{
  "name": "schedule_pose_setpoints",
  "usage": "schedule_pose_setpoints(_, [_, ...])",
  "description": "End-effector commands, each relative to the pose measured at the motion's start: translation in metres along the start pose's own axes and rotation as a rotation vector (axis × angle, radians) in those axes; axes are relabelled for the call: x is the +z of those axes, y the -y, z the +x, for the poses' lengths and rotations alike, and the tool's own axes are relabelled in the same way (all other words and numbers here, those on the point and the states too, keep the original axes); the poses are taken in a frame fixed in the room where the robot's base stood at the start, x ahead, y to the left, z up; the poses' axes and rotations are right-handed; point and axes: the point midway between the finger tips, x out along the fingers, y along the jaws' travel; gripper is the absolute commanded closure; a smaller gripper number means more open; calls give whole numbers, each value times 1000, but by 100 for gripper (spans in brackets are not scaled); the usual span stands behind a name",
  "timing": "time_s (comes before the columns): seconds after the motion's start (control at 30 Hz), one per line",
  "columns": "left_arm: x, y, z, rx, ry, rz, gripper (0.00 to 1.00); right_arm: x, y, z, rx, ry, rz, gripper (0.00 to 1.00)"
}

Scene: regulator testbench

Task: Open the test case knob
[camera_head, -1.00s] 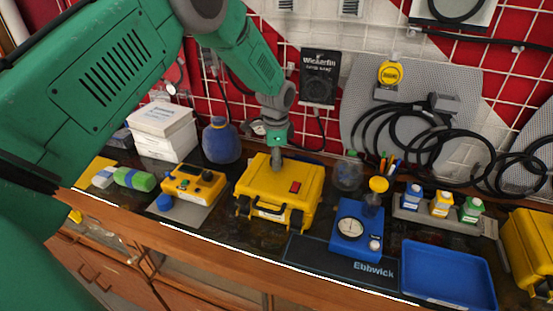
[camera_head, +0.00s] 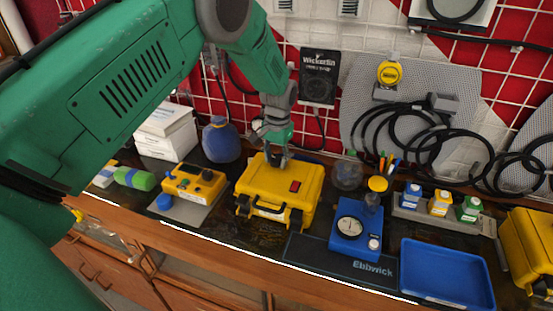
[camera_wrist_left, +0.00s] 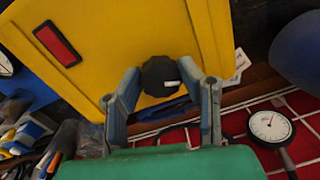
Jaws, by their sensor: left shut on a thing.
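The yellow test case (camera_head: 255,184) stands closed on the dark bench top, with a small red label on its lid. It also fills the upper left of the left wrist view (camera_wrist_left: 105,55). Its black round knob (camera_wrist_left: 160,77), with a small white mark, sits near the lid's edge. My left gripper (camera_head: 276,163) is over the rear of the lid, pointing down. In the left wrist view its two fingers are on either side of the knob, shut on it. My right gripper is not in view.
A yellow control box (camera_head: 193,182) stands left of the case. A blue dial gauge stand (camera_head: 346,240) and an empty blue tray (camera_head: 446,273) are to the right. Small bottles (camera_head: 440,204) stand in a rack. A pegboard with black cables (camera_head: 410,125) is behind.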

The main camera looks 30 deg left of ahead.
Motion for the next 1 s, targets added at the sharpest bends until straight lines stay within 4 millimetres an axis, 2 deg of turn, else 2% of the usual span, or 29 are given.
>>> schedule_pose_setpoints(0.2, [-5, 1, -4, -2, -8, -171, 96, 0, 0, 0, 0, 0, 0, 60])
schedule_pose_setpoints(0.5, [-6, 1, -4, 0, -3, -324, 96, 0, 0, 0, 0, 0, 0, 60])
schedule_pose_setpoints(1.0, [-6, 1, -4, 0, -1, -377, 96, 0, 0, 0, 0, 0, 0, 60])
